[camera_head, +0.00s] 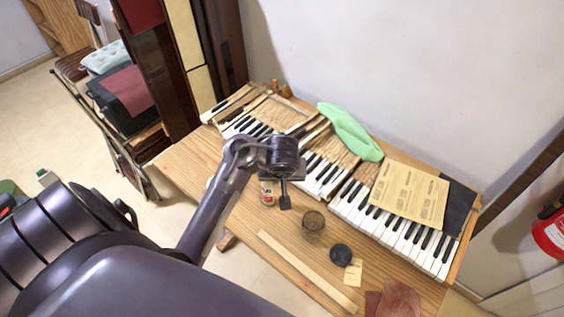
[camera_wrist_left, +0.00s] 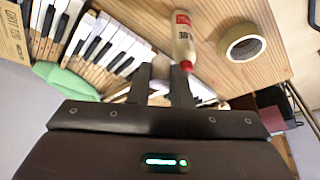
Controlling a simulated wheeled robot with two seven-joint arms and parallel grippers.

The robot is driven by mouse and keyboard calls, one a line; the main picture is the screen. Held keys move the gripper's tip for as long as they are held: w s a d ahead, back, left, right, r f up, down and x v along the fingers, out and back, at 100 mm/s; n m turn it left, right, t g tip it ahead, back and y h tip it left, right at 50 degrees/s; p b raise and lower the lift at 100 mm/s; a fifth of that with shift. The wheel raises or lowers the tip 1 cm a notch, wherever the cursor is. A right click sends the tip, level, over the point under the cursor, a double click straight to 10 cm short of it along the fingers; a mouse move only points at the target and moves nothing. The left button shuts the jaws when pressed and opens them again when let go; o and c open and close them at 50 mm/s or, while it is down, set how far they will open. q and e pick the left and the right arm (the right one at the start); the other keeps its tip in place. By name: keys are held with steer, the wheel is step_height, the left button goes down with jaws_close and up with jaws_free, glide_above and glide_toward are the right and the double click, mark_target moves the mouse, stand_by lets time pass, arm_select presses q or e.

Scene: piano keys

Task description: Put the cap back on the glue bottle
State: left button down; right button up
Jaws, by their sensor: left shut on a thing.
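The glue bottle (camera_head: 267,193) stands on the wooden table, just left of my left gripper (camera_head: 285,200) in the head view. In the left wrist view the bottle (camera_wrist_left: 184,38) is whitish with a red label and a red top end, close beside my fingers. My left gripper (camera_wrist_left: 160,88) is shut on a small pale thing (camera_wrist_left: 160,66), seemingly the cap; the fingers partly hide it. The held thing looks apart from the bottle. My right gripper is in neither view.
A tape roll (camera_wrist_left: 242,43) lies near the bottle. A glass jar (camera_head: 313,223), a black round object (camera_head: 341,254) and a wooden strip (camera_head: 305,272) lie toward the front. Piano keys (camera_head: 400,230), a green cloth (camera_head: 348,132) and a yellowed paper (camera_head: 410,193) fill the back.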

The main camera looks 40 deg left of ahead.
arm_select(q)
steer(key=s+d+r+m+h+b, duration=0.1)
steer(key=s+d+m+b, duration=0.2)
steer(key=d, duration=0.7)
steer(key=s+d+r+m+h+b, duration=0.1)
steer(key=s+d+m+b, duration=0.2)
steer(key=d+b, duration=0.4)
steer(key=s+d, duration=0.1)
steer(key=d, duration=0.3)
steer(key=shift+s+d+r+m+t+h, duration=0.15)
steer(key=shift+d+r+m+t+h, duration=0.15)
steer(key=shift+r+m, duration=0.1)
steer(key=shift+a, duration=0.1)
